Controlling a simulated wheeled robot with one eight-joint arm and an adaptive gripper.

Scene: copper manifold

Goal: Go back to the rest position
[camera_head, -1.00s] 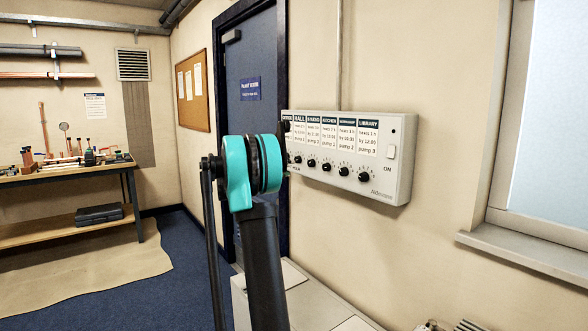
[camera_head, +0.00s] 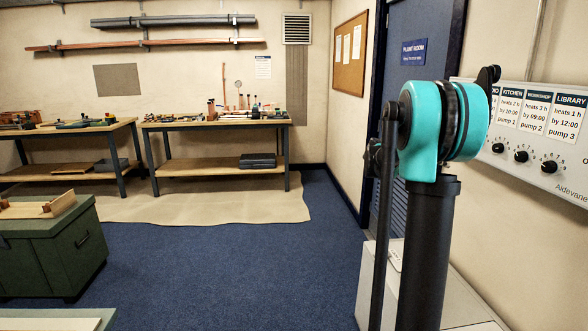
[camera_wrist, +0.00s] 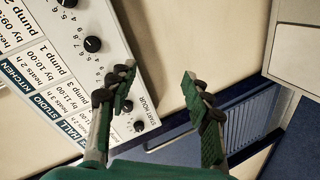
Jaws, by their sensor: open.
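My gripper (camera_wrist: 158,112) shows in the wrist view with its two green-padded fingers apart and nothing between them. The wall control panel (camera_wrist: 78,62) lies beside and behind the left finger, with black knobs and labelled cards for the hall, studio and kitchen. I cannot tell whether the finger touches it. In the head view my teal and black arm joint stands in front of the panel (camera_head: 545,140) and hides its left part. My gripper is not visible in the head view.
A blue plant room door (camera_head: 412,85) is behind my arm. A pale cabinet (camera_head: 373,280) stands below the panel. Workbenches (camera_head: 215,124) with tools line the far wall. A green chest (camera_head: 60,245) is at left. Blue carpet (camera_head: 220,250) between them is clear.

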